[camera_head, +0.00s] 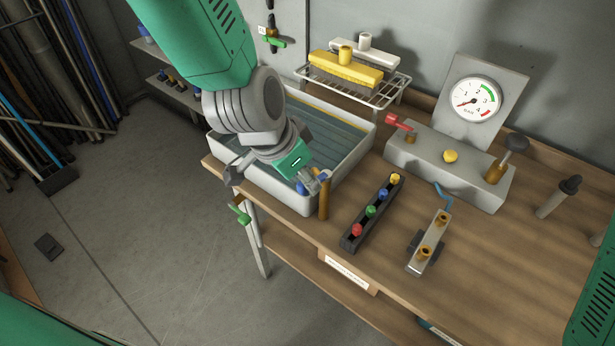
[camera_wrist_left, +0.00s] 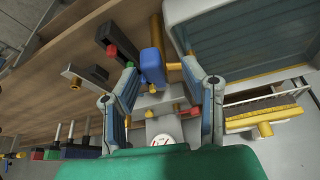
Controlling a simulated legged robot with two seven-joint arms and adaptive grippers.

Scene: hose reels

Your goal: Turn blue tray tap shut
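The blue tap handle (camera_head: 301,188) is at the near right corner of the white tray (camera_head: 290,205), beside an upright brass pipe (camera_head: 324,200). My left gripper (camera_head: 314,181) reaches down over that corner and partly hides the handle. In the left wrist view the blue handle (camera_wrist_left: 152,66) stands between the two spread fingers of my left gripper (camera_wrist_left: 160,73), with a visible gap on each side. The brass pipe (camera_wrist_left: 157,30) rises behind it. Whether a finger touches the handle cannot be told. My right gripper is out of view.
A black strip (camera_head: 364,222) with several coloured knobs lies right of the tray. A metal bracket with brass fittings (camera_head: 429,243) is beyond it. A gauge block (camera_head: 440,160) with a red lever (camera_head: 399,122) stands behind. A rack (camera_head: 386,93) holds a yellow brush (camera_head: 345,70).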

